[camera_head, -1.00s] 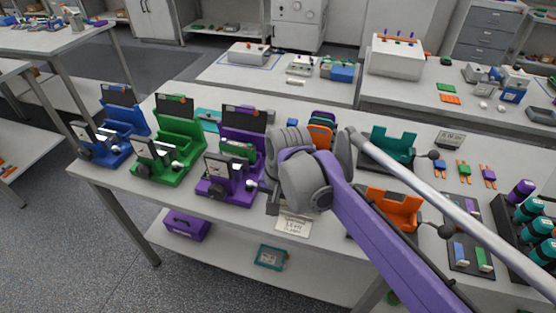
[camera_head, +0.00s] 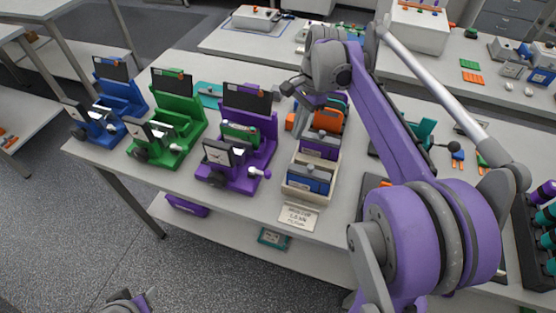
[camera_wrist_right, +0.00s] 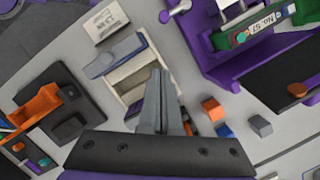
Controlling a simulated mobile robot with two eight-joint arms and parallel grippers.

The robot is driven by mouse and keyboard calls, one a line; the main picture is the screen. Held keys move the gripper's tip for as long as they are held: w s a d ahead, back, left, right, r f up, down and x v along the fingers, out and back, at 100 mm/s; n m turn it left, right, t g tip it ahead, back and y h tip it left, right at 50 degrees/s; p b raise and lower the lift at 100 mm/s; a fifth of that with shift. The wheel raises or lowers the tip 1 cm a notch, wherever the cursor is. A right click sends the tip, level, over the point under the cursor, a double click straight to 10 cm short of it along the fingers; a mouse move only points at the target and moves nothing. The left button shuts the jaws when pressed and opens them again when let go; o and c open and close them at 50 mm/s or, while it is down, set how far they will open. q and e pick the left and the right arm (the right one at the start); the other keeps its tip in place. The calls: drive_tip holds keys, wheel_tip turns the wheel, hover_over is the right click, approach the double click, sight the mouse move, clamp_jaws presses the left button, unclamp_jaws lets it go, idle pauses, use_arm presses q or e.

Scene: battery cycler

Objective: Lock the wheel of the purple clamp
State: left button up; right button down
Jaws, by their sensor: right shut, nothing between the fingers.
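The purple clamp (camera_head: 262,148) stands upright on the table, third in a row of clamps. A green board (camera_head: 240,132) sits in it. A dark round wheel (camera_head: 217,179) is at its front left, and a white-tipped lever (camera_head: 259,173) sticks out at its front right. My right gripper (camera_head: 304,112) is right of the clamp, behind the beige box, apart from the clamp. In the right wrist view its fingers (camera_wrist_right: 160,95) are together and empty, with the purple clamp (camera_wrist_right: 205,55) at upper right; the dark wheel is not clear there. My left gripper (camera_head: 132,300) barely shows at the bottom edge.
The beige box (camera_head: 313,170) with blue and purple parts stands right of the clamp, a label card (camera_head: 297,217) before it. Green (camera_head: 172,130) and blue (camera_head: 115,105) clamps stand to the left. Small blocks (camera_wrist_right: 212,108) lie near the fingers.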

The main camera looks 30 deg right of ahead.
sight(260, 172)
drive_tip(key=x, duration=0.9)
drive_tip(key=shift+f, duration=0.2)
drive_tip(key=a, duration=0.3)
drive_tip(key=shift+f, duration=0.25)
drive_tip(key=shift+a, duration=0.6)
drive_tip(key=shift+s, duration=0.1)
drive_tip(key=shift+f, duration=0.1)
